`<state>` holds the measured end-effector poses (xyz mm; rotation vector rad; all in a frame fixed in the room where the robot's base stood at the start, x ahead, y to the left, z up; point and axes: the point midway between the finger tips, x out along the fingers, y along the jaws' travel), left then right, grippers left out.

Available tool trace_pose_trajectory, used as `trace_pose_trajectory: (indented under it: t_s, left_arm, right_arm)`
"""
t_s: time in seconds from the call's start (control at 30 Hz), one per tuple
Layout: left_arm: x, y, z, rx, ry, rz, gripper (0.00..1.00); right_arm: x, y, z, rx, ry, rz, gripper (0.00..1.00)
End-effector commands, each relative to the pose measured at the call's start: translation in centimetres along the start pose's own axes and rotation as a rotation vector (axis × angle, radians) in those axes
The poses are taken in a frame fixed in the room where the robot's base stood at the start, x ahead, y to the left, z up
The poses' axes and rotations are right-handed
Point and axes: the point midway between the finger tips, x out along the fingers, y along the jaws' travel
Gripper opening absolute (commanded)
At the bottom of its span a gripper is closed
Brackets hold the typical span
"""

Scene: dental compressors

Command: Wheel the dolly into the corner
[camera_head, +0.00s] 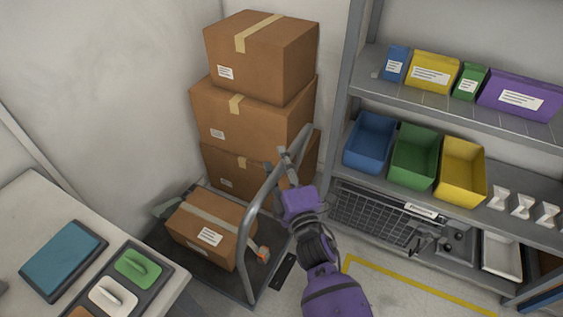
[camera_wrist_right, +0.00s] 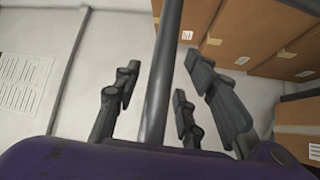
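The dolly has a dark flat deck (camera_head: 205,272) and a grey tubular handle (camera_head: 253,215). It stands in front of a stack of boxes near the wall corner. A taped cardboard box (camera_head: 205,222) lies on the deck. My right gripper (camera_head: 287,165) is at the upper part of the handle. In the right wrist view, the handle bar (camera_wrist_right: 166,70) passes between the fingers of this gripper (camera_wrist_right: 158,95), with visible gaps on both sides. The gripper is open around the bar and does not look closed on it. My left gripper is not in view.
Stacked cardboard boxes (camera_head: 255,115) stand behind the dolly. A metal shelf (camera_head: 345,95) with coloured bins is at the right, and a table (camera_head: 35,200) with pads is at the left. Yellow floor tape (camera_head: 420,283) marks the floor before the shelf.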

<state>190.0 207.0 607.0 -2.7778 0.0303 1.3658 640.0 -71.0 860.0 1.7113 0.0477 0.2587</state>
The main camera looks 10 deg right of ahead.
Motion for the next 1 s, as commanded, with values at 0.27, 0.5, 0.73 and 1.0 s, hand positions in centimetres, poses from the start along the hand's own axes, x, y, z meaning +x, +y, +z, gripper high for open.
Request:
trace_pose_trajectory:
  t_s: [0.27, 0.5, 0.73, 1.0]
  left_arm:
    - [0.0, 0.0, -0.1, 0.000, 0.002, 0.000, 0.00]
    - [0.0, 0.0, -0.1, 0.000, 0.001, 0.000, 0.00]
    - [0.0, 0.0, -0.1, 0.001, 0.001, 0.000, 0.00]
    - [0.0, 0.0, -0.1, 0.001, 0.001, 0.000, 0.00]
  right_arm:
    - [-3.1, -0.2, 0.1, 0.001, -0.002, -0.005, 0.38]
    - [-8.2, -0.1, 0.0, 0.001, -0.001, -0.003, 0.38]
    - [-11.3, 0.0, 0.0, 0.001, 0.000, 0.000, 0.38]
    - [-12.0, 0.1, -0.1, 0.000, 0.001, 0.001, 0.38]
